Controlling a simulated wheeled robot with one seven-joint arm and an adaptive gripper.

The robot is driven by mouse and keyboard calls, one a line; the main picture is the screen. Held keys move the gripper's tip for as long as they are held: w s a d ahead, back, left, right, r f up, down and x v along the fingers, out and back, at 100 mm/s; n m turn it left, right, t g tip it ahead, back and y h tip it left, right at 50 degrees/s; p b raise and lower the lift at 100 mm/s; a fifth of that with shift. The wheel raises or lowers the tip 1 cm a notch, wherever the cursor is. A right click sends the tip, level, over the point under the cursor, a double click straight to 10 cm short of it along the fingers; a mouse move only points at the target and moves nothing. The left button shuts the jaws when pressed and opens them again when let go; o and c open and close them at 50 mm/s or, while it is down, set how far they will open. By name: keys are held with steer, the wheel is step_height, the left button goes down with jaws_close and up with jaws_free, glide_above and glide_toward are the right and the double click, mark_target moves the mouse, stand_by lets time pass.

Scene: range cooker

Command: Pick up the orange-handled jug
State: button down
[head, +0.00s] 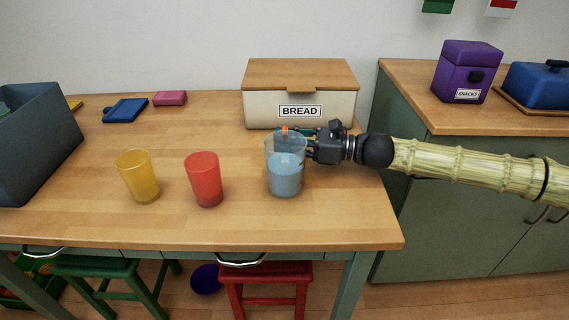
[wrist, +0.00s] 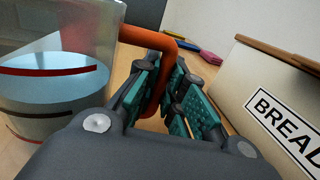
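A clear jug (head: 285,178) with blue-grey liquid stands upright on the wooden table, in front of the bread box. In the wrist view the jug (wrist: 55,75) fills the left side, with a red line around it. Its orange handle (wrist: 148,38) runs between the two teal-padded fingers of my gripper (wrist: 168,82). The fingers are close together with the handle between them and appear shut on it. In the head view my gripper (head: 312,146) reaches in from the right, level with the jug's upper half; the fingertips are partly hidden behind the jug.
A red cup (head: 204,180) and a yellow cup (head: 138,176) stand left of the jug. The bread box (head: 300,95) is close behind my gripper. A grey bin (head: 35,145) stands at the far left. The table front is clear. A higher green cabinet (head: 425,215) stands at right.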

mark_target(285, 129)
stand_by(0.4)
steer(key=shift+r+p, duration=0.45)
steer(key=shift+r, duration=1.15)
steer(key=s+a+r, duration=0.1)
steer(key=s+a, duration=0.1)
steer(key=s, duration=0.5)
steer(key=s+a+r, duration=0.1)
steer(key=s+a, duration=0.1)
steer(key=s, duration=0.6)
steer(key=shift+s, duration=0.25)
steer(key=shift+f, duration=0.1)
